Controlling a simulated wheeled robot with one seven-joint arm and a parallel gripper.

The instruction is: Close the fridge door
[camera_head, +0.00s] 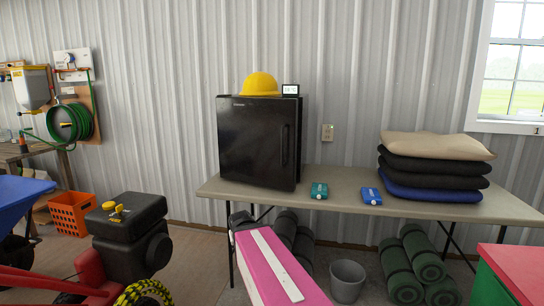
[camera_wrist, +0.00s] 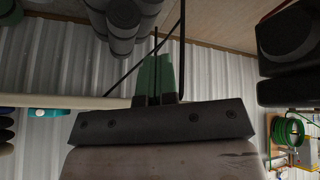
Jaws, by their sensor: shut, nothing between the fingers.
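The small black fridge (camera_head: 250,140) stands on the folding table against the metal wall. Its dark door faces me, with an upright handle near the right edge. The door's right edge seems to stand slightly out from the body, but I cannot tell clearly how far it is open. In the wrist view, which is upside down, my gripper (camera_wrist: 157,78) is shut and empty, with open space and the wall beyond its fingers. I do not make out the fridge there.
The table (camera_head: 340,182) also bears teal and blue boxes and stacked cushions (camera_head: 432,168). A yellow hard hat (camera_head: 260,84) sits on the fridge. Rolled mats (camera_head: 402,268) and a grey bin (camera_head: 347,280) are underneath. A black machine (camera_head: 125,230) stands left.

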